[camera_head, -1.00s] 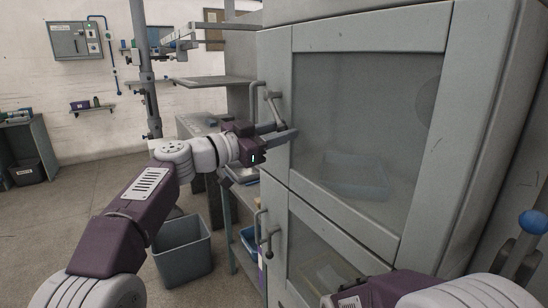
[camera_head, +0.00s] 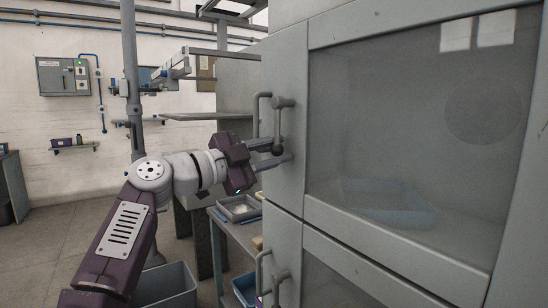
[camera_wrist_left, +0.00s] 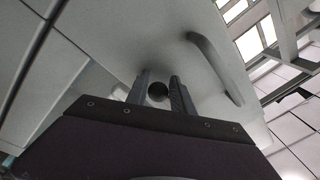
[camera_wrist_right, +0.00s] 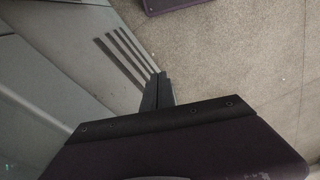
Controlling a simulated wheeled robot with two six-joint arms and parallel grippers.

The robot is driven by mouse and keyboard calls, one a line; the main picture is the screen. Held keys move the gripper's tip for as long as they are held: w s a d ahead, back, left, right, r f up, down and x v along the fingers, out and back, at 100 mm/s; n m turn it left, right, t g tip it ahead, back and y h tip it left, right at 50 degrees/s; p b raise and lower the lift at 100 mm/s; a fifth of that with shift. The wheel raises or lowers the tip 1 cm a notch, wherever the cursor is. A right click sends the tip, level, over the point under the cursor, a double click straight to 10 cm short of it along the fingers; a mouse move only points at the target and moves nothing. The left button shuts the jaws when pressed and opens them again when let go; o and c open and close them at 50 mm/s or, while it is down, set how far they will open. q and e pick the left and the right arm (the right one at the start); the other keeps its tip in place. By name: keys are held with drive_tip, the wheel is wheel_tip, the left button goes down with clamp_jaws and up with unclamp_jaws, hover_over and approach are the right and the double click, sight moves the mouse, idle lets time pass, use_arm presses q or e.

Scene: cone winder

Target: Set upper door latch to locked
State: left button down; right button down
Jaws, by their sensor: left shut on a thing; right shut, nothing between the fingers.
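The upper door latch (camera_head: 283,104) is a grey lever with a round dark knob at its end, mounted on the frame of the upper door (camera_head: 289,75). Its lever hangs almost straight down from the pivot. My left gripper (camera_head: 278,151) is shut on the knob, which shows between the two fingers in the left wrist view (camera_wrist_left: 158,91). My right gripper (camera_wrist_right: 158,92) is shut and empty, with pale floor and a grey panel beyond it. It is outside the head view.
The curved upper door handle (camera_head: 256,116) stands just left of the latch. A lower handle (camera_head: 261,270) and lower latch (camera_head: 281,284) sit below. A side table with a tray (camera_head: 240,208) and a grey bin (camera_head: 168,287) are left of the cabinet.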

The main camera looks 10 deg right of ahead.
use_arm(q)
drive_tip(key=shift+s+a+r, duration=0.15)
drive_tip(key=shift+s+r, duration=0.05)
drive_tip(key=shift+r, duration=0.55)
drive_tip(key=shift+m, duration=0.3)
drive_tip(key=c, duration=1.1)
unclamp_jaws()
drive_tip(key=shift+c, duration=0.2)
drive_tip(key=shift+o, duration=1.1)
drive_tip(key=shift+f, duration=0.3)
drive_tip(key=r+b+v, duration=0.1)
drive_tip(key=b+v, duration=0.4)
drive_tip(key=v, duration=0.3)
drive_tip(key=shift+s+a+f, duration=0.2)
drive_tip(key=shift+a+f, duration=0.25)
